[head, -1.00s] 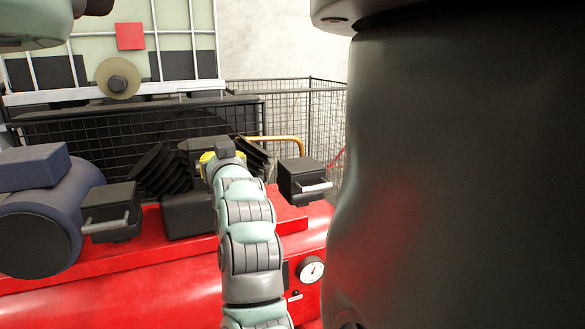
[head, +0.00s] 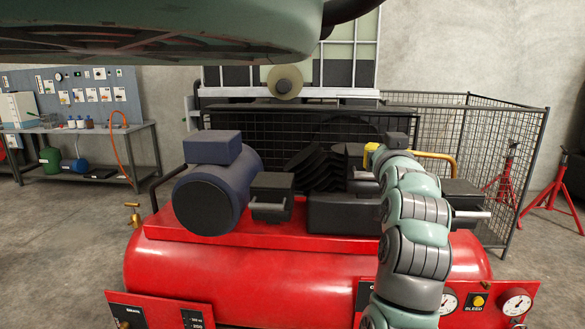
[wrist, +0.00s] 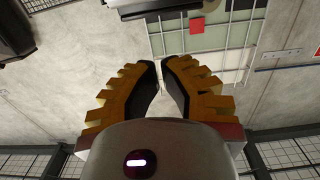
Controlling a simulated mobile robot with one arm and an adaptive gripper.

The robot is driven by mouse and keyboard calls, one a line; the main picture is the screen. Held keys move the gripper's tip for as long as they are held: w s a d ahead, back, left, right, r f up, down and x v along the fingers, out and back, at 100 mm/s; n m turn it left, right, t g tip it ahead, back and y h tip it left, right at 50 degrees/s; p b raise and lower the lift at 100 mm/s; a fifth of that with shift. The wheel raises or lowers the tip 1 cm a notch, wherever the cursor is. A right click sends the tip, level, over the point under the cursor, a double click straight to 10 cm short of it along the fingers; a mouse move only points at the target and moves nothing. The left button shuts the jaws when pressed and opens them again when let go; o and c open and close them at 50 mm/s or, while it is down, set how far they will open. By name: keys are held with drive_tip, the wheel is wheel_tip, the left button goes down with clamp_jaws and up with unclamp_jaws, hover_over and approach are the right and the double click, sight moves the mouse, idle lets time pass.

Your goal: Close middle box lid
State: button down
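The middle box (head: 340,213) is a low black box on the red compressor, its right side hidden by my arm. A dark piece (head: 354,158) stands up behind it, with a small grey bar near the arm; it looks like the raised lid, partly hidden. My arm rises in front of the box's right side. A yellow part shows by the arm's end; I cannot tell whether it is my gripper. In the wrist view my gripper (wrist: 160,68) has yellow-orange fingers with black pads, a narrow gap between the tips and nothing held.
A left black box (head: 270,198) and a right black box (head: 462,195) have grey handles. A blue motor (head: 213,190) stands left on the red compressor (head: 250,268). A mesh fence (head: 480,150) and caged tank stand behind. Open floor lies left.

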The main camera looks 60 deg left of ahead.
drive_tip(key=p+v, duration=0.8)
drive_tip(key=p, duration=0.1)
drive_tip(key=shift+r, duration=0.35)
drive_tip(key=shift+d, duration=0.1)
